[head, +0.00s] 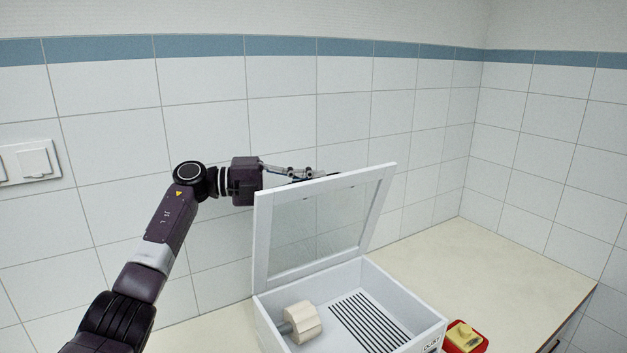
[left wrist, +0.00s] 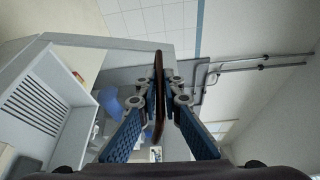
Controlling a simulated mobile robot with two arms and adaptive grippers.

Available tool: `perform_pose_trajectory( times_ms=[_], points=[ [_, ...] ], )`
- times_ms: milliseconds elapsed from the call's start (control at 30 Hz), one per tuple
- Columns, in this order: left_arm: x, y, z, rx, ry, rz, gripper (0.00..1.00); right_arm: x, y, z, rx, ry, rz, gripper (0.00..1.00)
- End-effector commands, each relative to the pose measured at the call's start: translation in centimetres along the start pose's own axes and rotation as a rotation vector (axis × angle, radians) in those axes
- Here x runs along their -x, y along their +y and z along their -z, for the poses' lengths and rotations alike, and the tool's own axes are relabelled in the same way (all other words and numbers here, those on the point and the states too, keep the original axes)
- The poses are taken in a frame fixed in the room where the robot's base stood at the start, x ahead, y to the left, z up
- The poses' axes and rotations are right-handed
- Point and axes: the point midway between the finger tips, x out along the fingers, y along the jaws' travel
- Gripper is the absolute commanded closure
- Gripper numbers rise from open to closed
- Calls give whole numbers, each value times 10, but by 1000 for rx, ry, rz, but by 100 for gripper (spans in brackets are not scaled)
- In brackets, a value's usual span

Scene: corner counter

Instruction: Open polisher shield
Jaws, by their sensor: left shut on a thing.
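The polisher is a white open-topped box (head: 395,288) on the counter, with a cream wheel (head: 305,322) and a dark-slotted grille (head: 368,322) inside. Its shield (head: 262,240), a white frame with a clear pane, stands raised and tilted above the box. My left gripper (head: 318,174) is at the shield's upper edge, partly hidden behind the frame. In the left wrist view its fingers (left wrist: 160,85) are shut on a thin dark brown piece (left wrist: 158,100). I cannot tell whether that piece is joined to the shield. My right gripper is not in view.
A red tray (head: 484,346) with a yellow block (head: 462,334) lies right of the box. The cream counter (head: 470,265) is clear at the back right. The tiled wall (head: 420,120) stands close behind my left arm. A wall switch (head: 35,162) is at the far left.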

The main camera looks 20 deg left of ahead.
Motion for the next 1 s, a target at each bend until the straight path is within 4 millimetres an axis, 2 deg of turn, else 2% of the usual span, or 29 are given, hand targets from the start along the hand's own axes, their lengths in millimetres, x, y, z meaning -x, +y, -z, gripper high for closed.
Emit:
perform_pose_trajectory(
  times_ms=[33, 67, 200, 567, 667, 1000],
  points=[
    [0, 1, 0, 0, -1, -2, 100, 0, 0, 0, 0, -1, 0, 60],
    [0, 1, 0, 0, -1, -2, 90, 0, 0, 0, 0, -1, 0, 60],
    [0, 1, 0, 0, 0, -2, 76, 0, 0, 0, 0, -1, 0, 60],
    [6, 1, 0, -1, -1, -2, 76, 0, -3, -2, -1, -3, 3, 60],
    [19, 1, -1, 0, -3, -4, 76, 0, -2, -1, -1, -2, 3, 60],
    [90, 2, -1, 1, -4, -4, 76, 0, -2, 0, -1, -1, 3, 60]
  ],
)
